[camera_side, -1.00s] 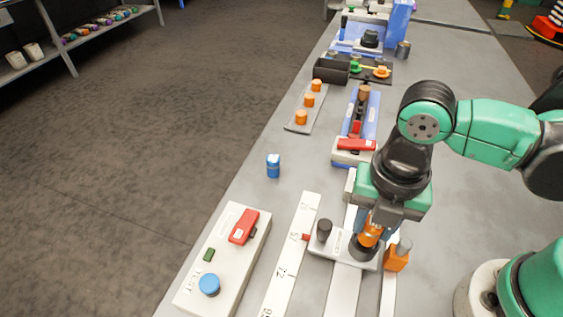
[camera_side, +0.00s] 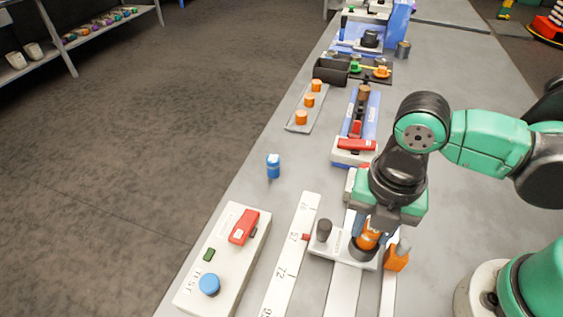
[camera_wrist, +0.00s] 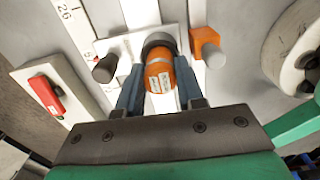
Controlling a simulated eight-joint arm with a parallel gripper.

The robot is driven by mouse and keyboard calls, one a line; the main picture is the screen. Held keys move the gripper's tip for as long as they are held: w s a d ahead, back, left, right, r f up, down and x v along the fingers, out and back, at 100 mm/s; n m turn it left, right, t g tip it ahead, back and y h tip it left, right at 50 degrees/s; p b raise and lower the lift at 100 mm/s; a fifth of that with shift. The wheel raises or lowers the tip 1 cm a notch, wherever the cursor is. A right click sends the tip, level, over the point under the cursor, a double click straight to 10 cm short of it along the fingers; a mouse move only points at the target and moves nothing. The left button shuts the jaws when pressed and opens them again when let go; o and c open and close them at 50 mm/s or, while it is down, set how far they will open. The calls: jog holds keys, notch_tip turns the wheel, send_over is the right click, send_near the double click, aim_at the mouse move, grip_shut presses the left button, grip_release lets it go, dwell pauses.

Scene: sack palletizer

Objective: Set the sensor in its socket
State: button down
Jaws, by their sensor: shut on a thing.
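The sensor is an orange cylinder (camera_side: 368,238) with a pale label, also in the wrist view (camera_wrist: 160,74). My gripper (camera_side: 372,232) is shut on it, one blue-grey finger on each side in the wrist view (camera_wrist: 158,97). The sensor's far end is at a dark round socket (camera_wrist: 158,40) on a light grey carriage (camera_side: 335,244). In the side view the sensor stands slightly tilted over this dark ring. How deep it sits is hidden.
The carriage has a dark knob (camera_side: 324,230) and lies across white scale rails (camera_side: 291,262). An orange block (camera_side: 396,257) is close on its right. A test box (camera_side: 224,262) with a red switch and blue button stands left. A small blue item (camera_side: 273,167) stands alone.

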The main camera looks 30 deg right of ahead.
jog(key=shift+c, duration=2.4)
grip_release()
jog(key=shift+r, duration=0.1)
jog(key=shift+r, duration=3.9)
jog(key=shift+w+d+f+m, duration=0.1)
jog(key=shift+w+d+m, duration=0.2)
jog(key=shift+m, duration=0.4)
jog(key=w+d+m+t, duration=0.3)
jog(key=d+m, duration=0.3)
jog(key=m, duration=0.6)
jog(key=w+d+m+t, duration=0.4)
jog(key=d+m, duration=0.2)
jog(key=m, duration=0.7)
jog(key=shift+w+f, duration=0.25)
jog(key=shift+w, duration=0.05)
